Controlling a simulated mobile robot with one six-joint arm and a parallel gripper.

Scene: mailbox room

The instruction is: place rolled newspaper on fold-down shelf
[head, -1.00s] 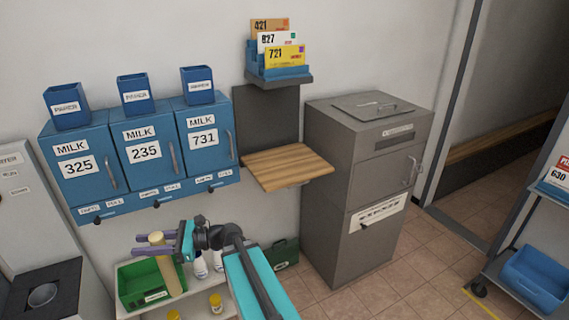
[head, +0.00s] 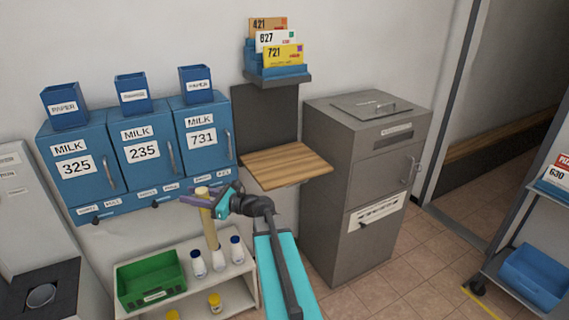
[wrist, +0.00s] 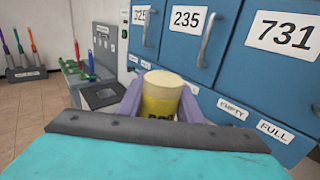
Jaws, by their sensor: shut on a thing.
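The rolled newspaper (head: 209,225) is a pale tan upright roll in the head view. My gripper (head: 203,197) is shut on it near its upper end, below and left of the fold-down shelf. In the wrist view the newspaper (wrist: 162,97) shows a cream top and a yellow band with dark print between my purple fingers (wrist: 160,105). The fold-down shelf (head: 287,165) is a wooden slatted board, lowered flat in front of a dark wall panel. Its top is bare. It is not visible in the wrist view.
Blue milk boxes (head: 143,150) hang left of the shelf. A grey cabinet (head: 365,180) stands right of it. A letter rack (head: 279,75) is above. A low white stand (head: 240,293) below holds a green bin (head: 150,280) and several bottles.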

